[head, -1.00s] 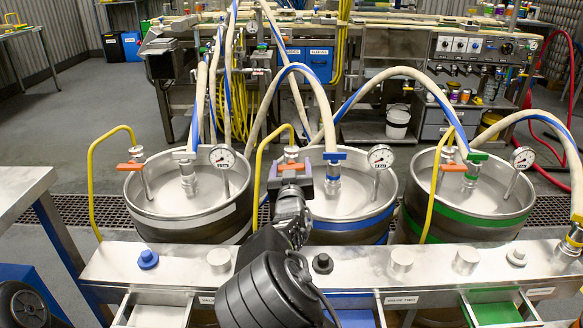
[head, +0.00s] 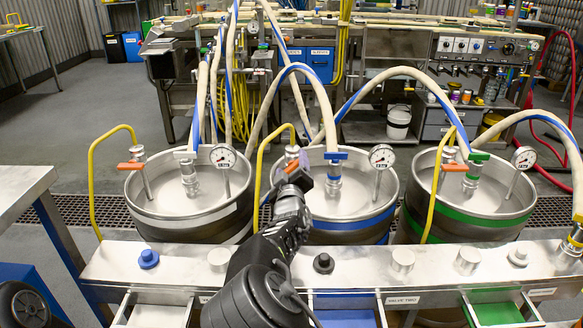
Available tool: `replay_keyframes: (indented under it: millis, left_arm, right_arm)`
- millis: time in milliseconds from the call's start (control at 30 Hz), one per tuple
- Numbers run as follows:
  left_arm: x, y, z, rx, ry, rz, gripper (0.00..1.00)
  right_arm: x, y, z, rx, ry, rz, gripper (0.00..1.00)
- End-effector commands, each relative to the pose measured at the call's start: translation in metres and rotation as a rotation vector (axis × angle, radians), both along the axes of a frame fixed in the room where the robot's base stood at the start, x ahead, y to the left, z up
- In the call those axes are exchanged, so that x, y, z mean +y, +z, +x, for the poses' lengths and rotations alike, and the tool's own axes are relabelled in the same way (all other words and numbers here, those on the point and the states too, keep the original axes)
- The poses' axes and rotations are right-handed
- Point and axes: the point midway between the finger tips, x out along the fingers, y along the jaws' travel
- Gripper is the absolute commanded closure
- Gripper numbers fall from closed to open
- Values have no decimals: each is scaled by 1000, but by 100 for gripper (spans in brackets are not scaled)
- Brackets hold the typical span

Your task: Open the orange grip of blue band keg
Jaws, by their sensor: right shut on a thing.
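The blue band keg (head: 345,228) stands in the middle of three steel kegs, with a blue stripe around its side. Its orange grip (head: 291,167) sits on the valve at the left of its lid, under a yellow hose. My right gripper (head: 294,177) is shut on this orange grip and covers most of it. The visible part of the grip looks turned at an angle. A blue coupler (head: 335,156) with a striped hose and a pressure gauge (head: 382,157) are on the same lid. My left gripper is not in view.
The white band keg (head: 190,220) stands left and the green band keg (head: 470,220) right, each with an orange grip lying level. A steel bench (head: 345,266) with knobs and drawers runs in front. Hoses arch closely over the kegs.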

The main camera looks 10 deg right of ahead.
Motion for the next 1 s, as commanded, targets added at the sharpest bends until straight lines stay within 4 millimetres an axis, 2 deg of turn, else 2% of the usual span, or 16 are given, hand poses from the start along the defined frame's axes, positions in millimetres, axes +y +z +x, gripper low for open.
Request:
replay_keyframes:
  millis: [433,467,700,1000]
  left_arm:
    - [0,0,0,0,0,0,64]
    - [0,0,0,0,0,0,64]
    - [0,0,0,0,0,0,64]
    - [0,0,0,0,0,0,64]
  right_arm:
    - [1,0,0,4,1,-15,71]
    - [1,0,0,4,1,-15,29]
    - [1,0,0,3,1,-14,9]
    - [1,0,-2,3,1,-13,9]
